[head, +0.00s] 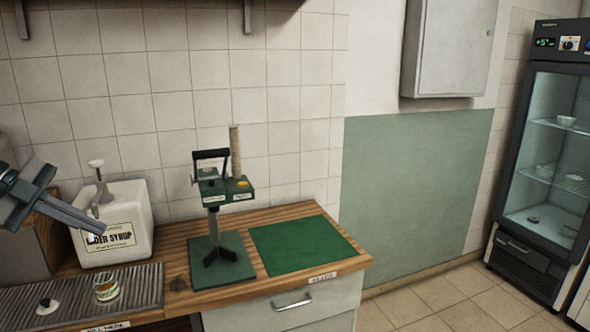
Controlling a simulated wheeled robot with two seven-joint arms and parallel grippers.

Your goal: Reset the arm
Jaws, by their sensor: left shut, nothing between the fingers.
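My left gripper (88,232) comes in from the left edge. Its fingers are shut with nothing between them, and they point down to the right. The fingertips overlap the left front of a white syrup canister (128,220) in the picture; I cannot tell whether they touch it. My right gripper is not in view. A small jar (106,288) with a pale label stands on the grey ribbed mat (142,281), below the fingertips in the picture. A small white piece with a dark centre (47,306) lies to the jar's left.
A green press-like stand (222,258) with a black handle stands upright on the wooden counter (186,262). A bare green mat (303,246) lies right of it. A glass-door fridge (545,165) stands far right, a grey wall cabinet (447,48) hangs above. The floor between is clear.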

